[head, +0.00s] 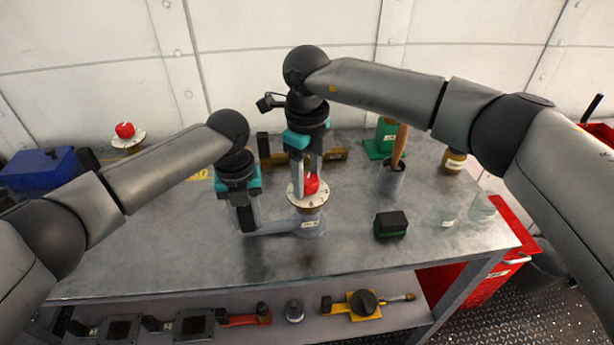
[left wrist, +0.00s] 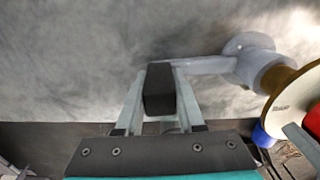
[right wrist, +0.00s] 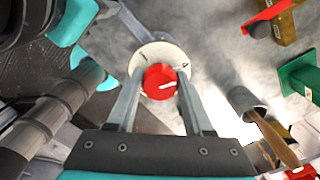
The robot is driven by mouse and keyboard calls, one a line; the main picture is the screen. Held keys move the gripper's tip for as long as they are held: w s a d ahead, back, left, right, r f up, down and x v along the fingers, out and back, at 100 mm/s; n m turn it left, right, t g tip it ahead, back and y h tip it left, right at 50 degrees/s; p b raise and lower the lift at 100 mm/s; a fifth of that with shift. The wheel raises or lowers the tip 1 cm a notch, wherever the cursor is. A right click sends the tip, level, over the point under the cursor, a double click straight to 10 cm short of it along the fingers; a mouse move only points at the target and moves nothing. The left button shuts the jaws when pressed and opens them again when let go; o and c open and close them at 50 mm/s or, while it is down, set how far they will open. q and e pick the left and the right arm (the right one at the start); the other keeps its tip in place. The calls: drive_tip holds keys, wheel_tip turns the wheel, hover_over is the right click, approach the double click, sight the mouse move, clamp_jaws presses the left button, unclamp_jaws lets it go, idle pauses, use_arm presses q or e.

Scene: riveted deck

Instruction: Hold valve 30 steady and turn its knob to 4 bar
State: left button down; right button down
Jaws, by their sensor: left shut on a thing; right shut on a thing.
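The valve (head: 308,227) stands on the metal table, a grey body with a white dial (head: 296,194) and a red knob (head: 311,184) on top. Its label is too small to read. A grey arm (left wrist: 208,65) runs from the body to a black grip (left wrist: 158,92). My left gripper (head: 246,226) is shut on that black grip. My right gripper (head: 305,180) comes from above and is shut on the red knob, which also shows in the right wrist view (right wrist: 158,82). There the knob's white mark points right, and a 4 is printed at the dial's upper right.
Another red-knobbed dial (head: 127,134) and a blue box (head: 38,169) stand at the left. A cup with a wooden handle (head: 392,180), a black-green block (head: 391,225) and clear glasses (head: 447,215) are at the right. The front table area is clear.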

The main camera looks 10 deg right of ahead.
sight(307, 178)
drive_tip(key=shift+c, duration=1.4)
unclamp_jaws()
drive_tip(key=shift+r, duration=0.15)
wheel_tip(307, 178, up, 12)
use_arm(q)
drive_tip(key=shift+c, duration=2.2)
unclamp_jaws()
